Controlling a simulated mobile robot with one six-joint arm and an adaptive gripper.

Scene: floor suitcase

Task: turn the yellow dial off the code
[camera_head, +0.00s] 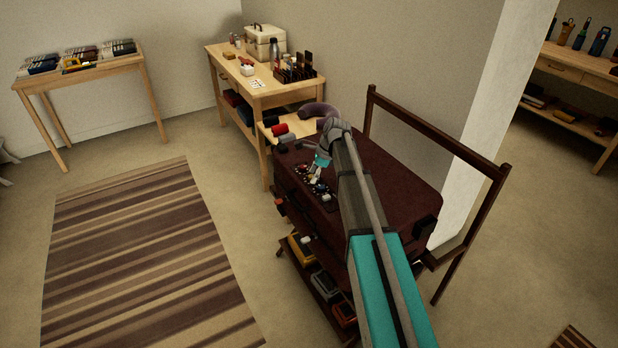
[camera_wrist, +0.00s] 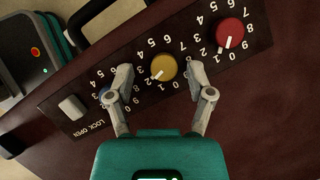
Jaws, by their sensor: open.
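A blue dial (camera_wrist: 104,91) is mostly hidden behind my left finger. A pale slider (camera_wrist: 72,106) sits by the words LOCK OPEN. My gripper (camera_wrist: 161,75) is open, with one finger on each side of the yellow dial; I cannot tell whether they touch it. My gripper (camera_head: 321,163) also shows over the panel.
A dark rail frame (camera_head: 437,130) stands behind the suitcase. A wooden table (camera_head: 262,92) with a case and bottles is beyond it. Yellow and grey items (camera_head: 325,283) sit on the shelf below. The striped rug (camera_head: 140,250) is clear.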

